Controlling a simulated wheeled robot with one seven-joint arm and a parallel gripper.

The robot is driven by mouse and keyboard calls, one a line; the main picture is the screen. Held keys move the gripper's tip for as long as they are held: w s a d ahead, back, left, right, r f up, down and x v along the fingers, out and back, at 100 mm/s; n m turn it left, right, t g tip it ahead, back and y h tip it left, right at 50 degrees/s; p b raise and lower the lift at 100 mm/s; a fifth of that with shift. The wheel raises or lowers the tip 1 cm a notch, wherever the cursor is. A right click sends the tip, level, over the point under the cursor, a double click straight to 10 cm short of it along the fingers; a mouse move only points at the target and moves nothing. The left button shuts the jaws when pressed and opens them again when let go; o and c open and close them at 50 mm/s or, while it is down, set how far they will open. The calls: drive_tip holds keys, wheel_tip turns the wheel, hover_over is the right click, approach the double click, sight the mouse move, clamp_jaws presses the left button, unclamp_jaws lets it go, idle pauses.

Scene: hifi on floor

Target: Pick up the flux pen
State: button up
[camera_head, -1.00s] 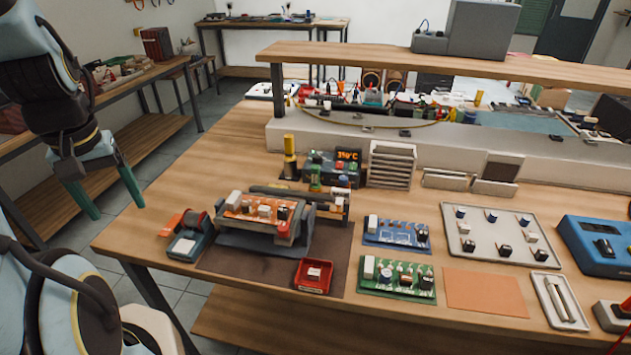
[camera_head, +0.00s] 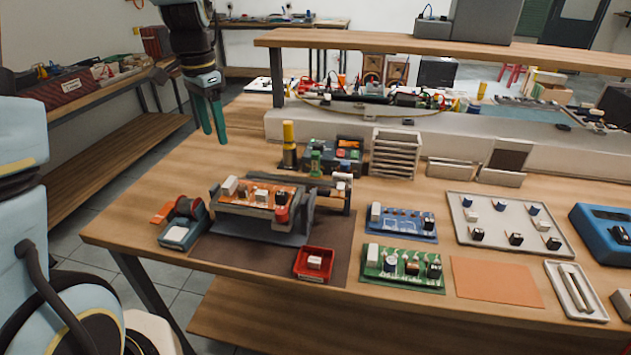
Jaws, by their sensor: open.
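My gripper (camera_head: 214,136) has two green fingers pointing down. It hangs in the air above the left back part of the workbench (camera_head: 150,205), left of the upright items, and is empty with the fingers apart. An upright yellow and black cylinder (camera_head: 289,144) stands to its right near the back, and a small green bottle (camera_head: 315,163) stands right beside it. I cannot tell for sure which thing is the flux pen; the yellow cylinder looks pen-like. Two slim rods (camera_head: 573,288) lie in a small tray at the right front.
A board holder (camera_head: 265,215) with an orange circuit board stands on a dark mat. A red tray (camera_head: 315,264), blue board (camera_head: 402,222) and green board (camera_head: 403,266) lie nearby. A raised shelf (camera_head: 450,48) spans the back.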

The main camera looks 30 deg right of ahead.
drive_tip(key=d+f+m+b, duration=0.2)
drive_tip(key=d+m, duration=0.5)
drive_tip(key=d, duration=0.6)
drive_tip(key=m+b, duration=0.2)
drive_tip(key=m, duration=0.3)
hover_over(315, 152)
drive_tip(key=shift+a+f, duration=0.2)
drive_tip(key=shift+f, duration=0.05)
drive_tip(key=f, duration=0.1)
drive_tip(key=f+p, duration=0.1)
drive_tip(key=f, duration=0.2)
drive_tip(key=shift+s+d+f, duration=0.2)
drive_tip(key=shift+d+f, duration=0.2)
drive_tip(key=shift+a+f+p, duration=0.2)
drive_tip(key=shift+f+p, duration=1.1)
drive_tip(key=shift+f, duration=1.6)
drive_tip(key=shift+c, duration=0.4)
drive_tip(key=shift+w, duration=0.1)
clamp_jaws()
